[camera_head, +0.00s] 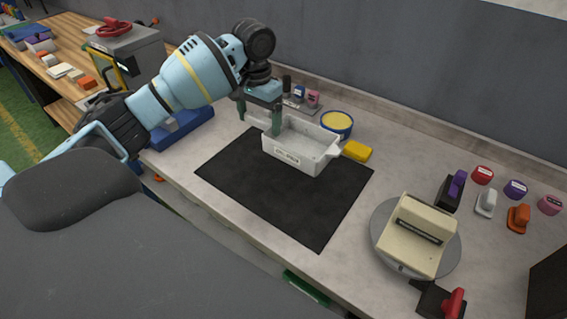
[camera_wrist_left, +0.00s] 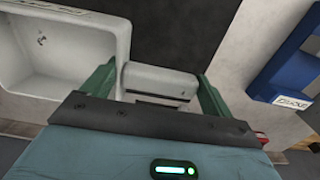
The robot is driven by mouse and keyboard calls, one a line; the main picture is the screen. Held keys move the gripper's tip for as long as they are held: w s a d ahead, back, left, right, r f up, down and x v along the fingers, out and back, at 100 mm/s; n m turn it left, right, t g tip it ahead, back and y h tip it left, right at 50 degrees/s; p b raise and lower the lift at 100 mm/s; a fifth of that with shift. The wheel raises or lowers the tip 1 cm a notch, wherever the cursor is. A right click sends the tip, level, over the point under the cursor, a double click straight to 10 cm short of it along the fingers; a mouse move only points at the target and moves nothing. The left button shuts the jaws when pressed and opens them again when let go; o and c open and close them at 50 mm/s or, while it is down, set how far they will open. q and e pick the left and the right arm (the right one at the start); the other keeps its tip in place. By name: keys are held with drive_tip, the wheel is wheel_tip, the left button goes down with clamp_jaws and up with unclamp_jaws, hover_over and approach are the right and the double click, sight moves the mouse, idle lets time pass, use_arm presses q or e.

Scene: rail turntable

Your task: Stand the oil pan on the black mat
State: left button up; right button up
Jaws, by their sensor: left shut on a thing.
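The oil pan (camera_head: 290,159) is a white, open-topped rectangular tray with a small label on its front wall. It is over the rear part of the black mat (camera_head: 270,205); I cannot tell whether it touches the mat. My left gripper (camera_head: 260,117) is at the pan's left end, its green fingers shut on the pan's end grip. In the left wrist view, a pale block of the pan (camera_wrist_left: 160,82) is between the fingers, with the pan's hollow (camera_wrist_left: 60,45) at the left. The fingers hide part of that end. My right gripper is not in view.
A yellow block (camera_head: 357,151) and a yellow-topped blue tin (camera_head: 337,123) stand close right of the pan. A grey turntable (camera_head: 385,250) bears a cream slotted block. A blue bin (camera_head: 183,130) is left of the mat. Several coloured knobs stand at the right. The mat's front is clear.

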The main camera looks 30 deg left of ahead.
use_arm(q)
drive_tip(key=shift+f+b, duration=0.3)
drive_tip(key=shift+f, duration=4.55)
drive_tip(key=o, duration=1.1)
drive_tip(key=shift+f, duration=0.1)
wheel_tip(320, 180, up, 12)
drive_tip(key=shift+r+p, duration=0.1)
drive_tip(key=shift+p, duration=0.35)
